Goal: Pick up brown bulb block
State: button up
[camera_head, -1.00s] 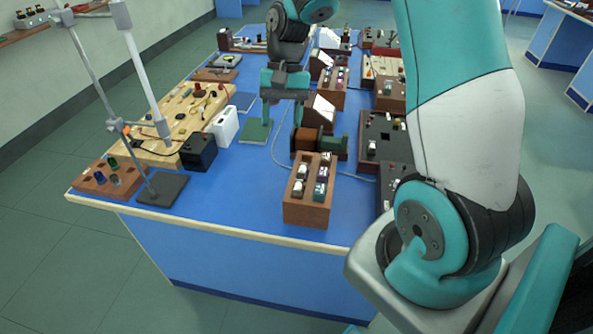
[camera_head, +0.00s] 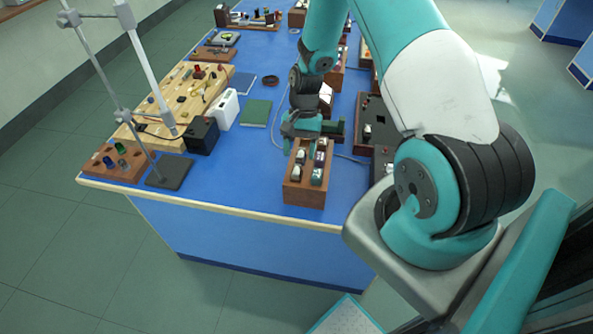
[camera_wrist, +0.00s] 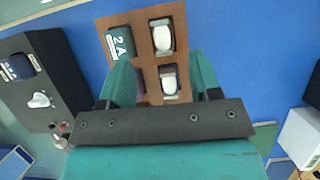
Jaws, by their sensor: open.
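A block with a brownish base and a white bulb (camera_wrist: 163,37) sits in the upper right compartment of a brown wooden tray (camera_wrist: 148,62) in the wrist view. It also shows in the near left of the tray in the head view (camera_head: 295,173). Beside it is a green block marked 2A (camera_wrist: 119,43). A darker block with a white bulb (camera_wrist: 169,80) sits between my fingers in the picture. Another dark block is mostly hidden behind a finger. My gripper (camera_wrist: 162,75) is open and empty above the tray; it also shows in the head view (camera_head: 303,138).
A dark panel (camera_head: 376,125) is to the right. A black box (camera_head: 201,137), a rod stand (camera_head: 170,172) and a wooden rack (camera_head: 112,165) are to the left.

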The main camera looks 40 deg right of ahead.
aim_at(297, 168)
jog(key=p+x, duration=0.1)
jog(key=x, duration=0.1)
jog(key=p+x, duration=0.1)
jog(key=x, duration=0.1)
jog(key=shift+a+r+p, duration=0.1)
jog(key=shift+a+p, duration=0.15)
jog(key=shift+p, duration=0.15)
jog(key=shift+s+a+f, duration=0.15)
jog(key=shift+f, duration=0.5)
jog(key=c, duration=1)
jog(key=shift+r, duration=0.1)
